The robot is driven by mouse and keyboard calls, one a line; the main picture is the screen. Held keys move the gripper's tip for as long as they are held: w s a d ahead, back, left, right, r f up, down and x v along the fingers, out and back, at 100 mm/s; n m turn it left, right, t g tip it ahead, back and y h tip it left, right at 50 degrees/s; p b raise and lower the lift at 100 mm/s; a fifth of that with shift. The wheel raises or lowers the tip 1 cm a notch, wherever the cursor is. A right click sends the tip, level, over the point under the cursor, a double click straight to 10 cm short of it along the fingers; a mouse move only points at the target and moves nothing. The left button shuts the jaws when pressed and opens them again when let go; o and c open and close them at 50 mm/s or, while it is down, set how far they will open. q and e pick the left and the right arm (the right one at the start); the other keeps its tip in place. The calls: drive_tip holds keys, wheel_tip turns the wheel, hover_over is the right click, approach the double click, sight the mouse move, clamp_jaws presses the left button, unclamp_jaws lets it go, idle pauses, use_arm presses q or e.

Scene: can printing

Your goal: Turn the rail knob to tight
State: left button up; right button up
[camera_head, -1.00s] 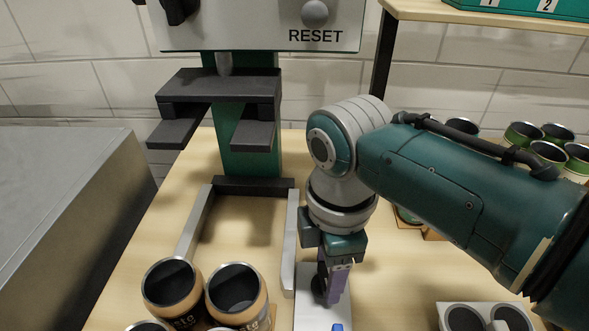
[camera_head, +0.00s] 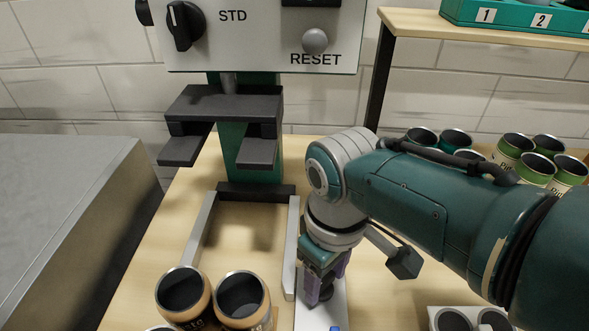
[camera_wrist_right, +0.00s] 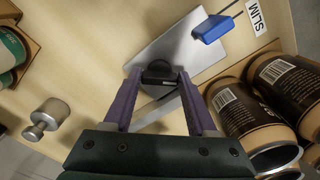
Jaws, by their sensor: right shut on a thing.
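The black rail knob (camera_wrist_right: 158,72) sits on a pale metal plate (camera_wrist_right: 185,48) in the right wrist view. My right gripper (camera_wrist_right: 157,76) has its two purple fingers on either side of the knob and is shut on it. In the head view the same gripper (camera_head: 322,288) points down over the plate, beside the silver rail (camera_head: 291,245), and mostly hides the knob. No marking for tight is readable. My left gripper is not in view.
Brown cans (camera_head: 243,300) stand close left of the plate. The press (camera_head: 250,130) stands behind, and green cans (camera_head: 535,165) stand at the right.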

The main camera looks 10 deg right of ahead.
drive_tip(key=m, duration=0.5)
drive_tip(key=shift+a+m, duration=0.1)
drive_tip(key=shift+m, duration=0.2)
drive_tip(key=m, duration=0.3)
drive_tip(key=shift+p, duration=0.3)
drive_tip(key=shift+m, duration=0.3)
